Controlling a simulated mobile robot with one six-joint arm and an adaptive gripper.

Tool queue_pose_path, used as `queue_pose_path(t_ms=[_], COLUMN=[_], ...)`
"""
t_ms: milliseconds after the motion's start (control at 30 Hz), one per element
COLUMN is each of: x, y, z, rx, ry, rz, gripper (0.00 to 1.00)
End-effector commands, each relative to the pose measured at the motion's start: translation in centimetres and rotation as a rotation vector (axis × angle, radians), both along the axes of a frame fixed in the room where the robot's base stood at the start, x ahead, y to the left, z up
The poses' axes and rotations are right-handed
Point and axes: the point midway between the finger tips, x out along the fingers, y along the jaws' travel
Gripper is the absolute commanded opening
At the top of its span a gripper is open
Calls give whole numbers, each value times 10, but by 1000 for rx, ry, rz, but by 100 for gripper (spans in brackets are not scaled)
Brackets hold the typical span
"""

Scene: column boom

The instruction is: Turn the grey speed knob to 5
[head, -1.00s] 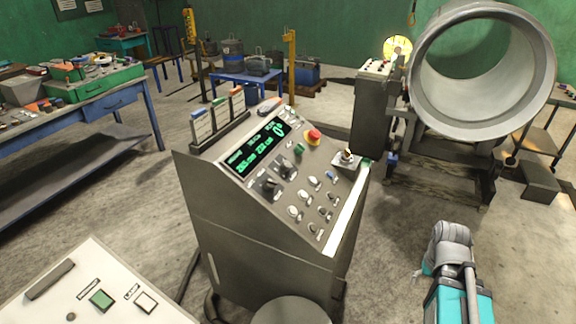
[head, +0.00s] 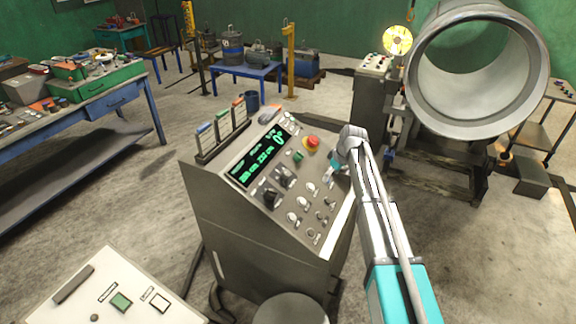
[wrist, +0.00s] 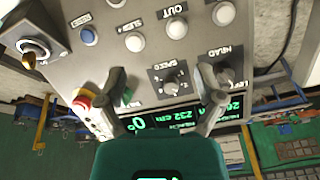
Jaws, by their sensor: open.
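The grey speed knob (wrist: 170,88) shows in the wrist view beside a SPEED label, upside down on the console panel. Its pointer is too small to read. In the head view it is the upper of two dark knobs (head: 285,177) below the green display. My gripper (wrist: 164,77) is open and empty. In the wrist view its two fingers straddle the speed knob in the picture, apart from each other; contact is not visible. In the head view my gripper is mostly hidden at the end of my arm, over the panel's right side.
A second dark knob (wrist: 222,72) sits close to the right finger in the wrist view. A red emergency button (head: 312,142), green button (head: 298,156) and several white buttons surround the knobs. A lever (wrist: 30,52) stands out at the panel's edge.

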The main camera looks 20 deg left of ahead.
Motion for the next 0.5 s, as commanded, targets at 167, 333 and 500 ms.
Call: queue_pose_path(t_ms=[167, 333, 500], x=[35, 45, 45], y=[83, 125, 136], z=[31, 42, 44], rx=[49, 78, 87], ry=[-52, -85, -95], rz=[206, 318, 351], gripper=[87, 87, 87])
